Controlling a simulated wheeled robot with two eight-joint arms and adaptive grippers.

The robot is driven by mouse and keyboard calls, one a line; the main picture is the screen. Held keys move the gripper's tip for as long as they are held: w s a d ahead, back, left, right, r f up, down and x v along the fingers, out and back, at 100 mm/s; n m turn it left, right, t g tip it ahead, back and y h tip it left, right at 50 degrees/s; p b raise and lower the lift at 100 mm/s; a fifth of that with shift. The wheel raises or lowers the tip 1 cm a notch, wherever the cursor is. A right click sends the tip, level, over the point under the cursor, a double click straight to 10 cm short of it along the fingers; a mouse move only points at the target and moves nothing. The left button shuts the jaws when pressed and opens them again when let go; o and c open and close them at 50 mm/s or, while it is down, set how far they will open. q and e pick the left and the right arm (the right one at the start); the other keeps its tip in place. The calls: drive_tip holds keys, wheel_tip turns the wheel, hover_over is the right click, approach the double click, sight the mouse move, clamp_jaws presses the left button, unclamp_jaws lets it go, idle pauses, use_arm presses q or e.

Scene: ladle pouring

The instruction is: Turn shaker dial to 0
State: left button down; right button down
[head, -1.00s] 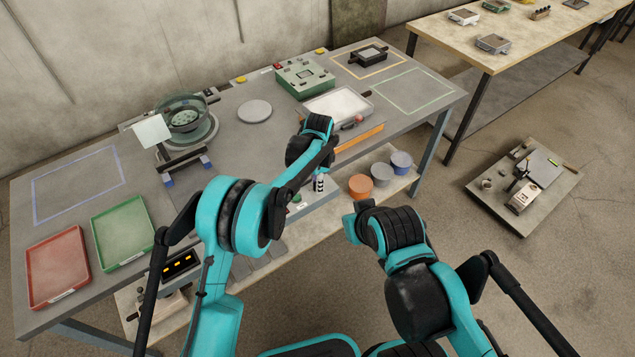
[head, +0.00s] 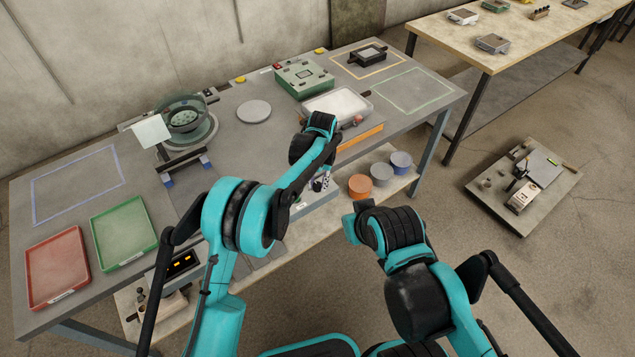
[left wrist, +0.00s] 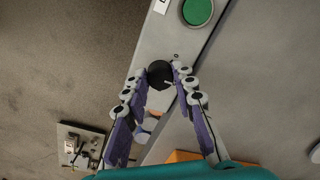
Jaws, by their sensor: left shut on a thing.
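The shaker dial (left wrist: 160,73) is a small black round knob on a pale grey control strip, seen in the left wrist view. My left gripper (left wrist: 161,75) has its fingertips on either side of the dial and is shut on it. In the head view my left gripper (head: 321,183) points down at the table's front edge, and the dial is hidden there. The shaker (head: 185,117) with its round sieve stands at the back left. A dark display (head: 178,265) at the front left shows small orange marks, too small to read. My right gripper is not visible.
A green button (left wrist: 197,11) sits on the strip near the dial. A white tray (head: 337,106) stands behind my left gripper. Orange, grey and blue tubs (head: 381,175) are on the lower shelf. Red (head: 57,267) and green (head: 124,233) trays lie at left.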

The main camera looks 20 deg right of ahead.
sight(319, 184)
use_arm(q)
drive_tip(key=n, duration=1.3)
drive_tip(key=shift+w+d+g, duration=0.1)
drive_tip(key=shift+g, duration=0.2)
idle(0.4)
drive_tip(key=c, duration=1.5)
unclamp_jaws()
wheel_tip(319, 184, up, 12)
drive_tip(key=shift+w+d, duration=0.15)
drive_tip(key=shift+d, duration=0.1)
